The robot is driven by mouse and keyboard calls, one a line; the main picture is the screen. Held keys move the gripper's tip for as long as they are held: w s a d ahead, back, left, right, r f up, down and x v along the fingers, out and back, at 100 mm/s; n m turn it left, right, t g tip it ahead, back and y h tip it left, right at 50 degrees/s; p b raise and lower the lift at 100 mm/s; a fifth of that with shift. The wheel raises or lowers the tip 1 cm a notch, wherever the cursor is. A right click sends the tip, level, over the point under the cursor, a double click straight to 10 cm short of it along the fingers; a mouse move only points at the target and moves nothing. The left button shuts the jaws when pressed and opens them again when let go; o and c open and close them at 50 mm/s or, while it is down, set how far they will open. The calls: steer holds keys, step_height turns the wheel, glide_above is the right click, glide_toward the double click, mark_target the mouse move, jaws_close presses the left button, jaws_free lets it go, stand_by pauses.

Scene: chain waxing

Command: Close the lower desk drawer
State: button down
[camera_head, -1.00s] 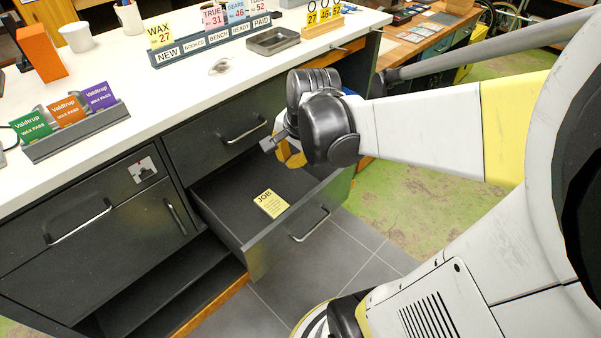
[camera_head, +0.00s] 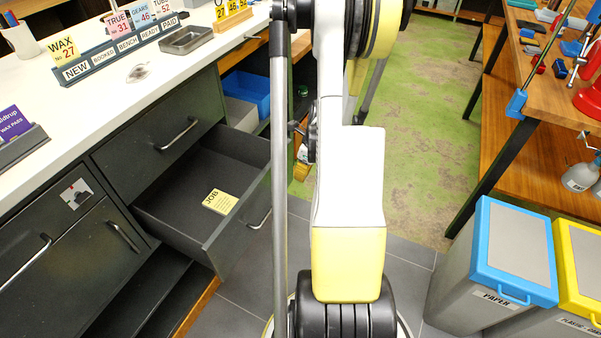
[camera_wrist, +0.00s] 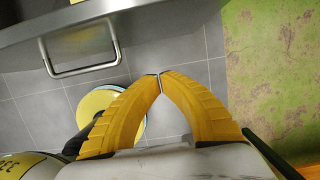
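The lower desk drawer (camera_head: 238,243) is dark grey and stands pulled out from the desk, with a yellow JOB card (camera_head: 220,201) lying inside. Its bar handle (camera_head: 262,220) is on the front, partly behind my arm. In the wrist view the drawer's front edge (camera_wrist: 170,14) crosses the top and the handle (camera_wrist: 82,70) is at upper left. My gripper (camera_wrist: 160,82) has its two yellow fingers meeting at the tips, with nothing between them. The tips are apart from the handle, to its right in that view. In the head view my arm hides most of the gripper.
The drawer above (camera_head: 165,135) is shut. The white desk top (camera_head: 110,110) holds a card rack and a metal tray (camera_head: 186,39). Blue-lidded (camera_head: 515,245) and yellow-lidded bins stand at right, below a wooden workbench (camera_head: 550,110). Grey tile and green floor lie between.

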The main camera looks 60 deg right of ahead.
mark_target(287, 179)
steer(key=shift+w+a+f+b, duration=0.15)
steer(key=shift+w+f+b, duration=0.7)
steer(key=shift+w+f, duration=0.45)
steer(key=shift+w+a+f+b, duration=0.1)
steer(key=shift+w+f+b, duration=0.7)
steer(key=shift+w+f, duration=0.5)
steer(key=shift+w+r, duration=0.1)
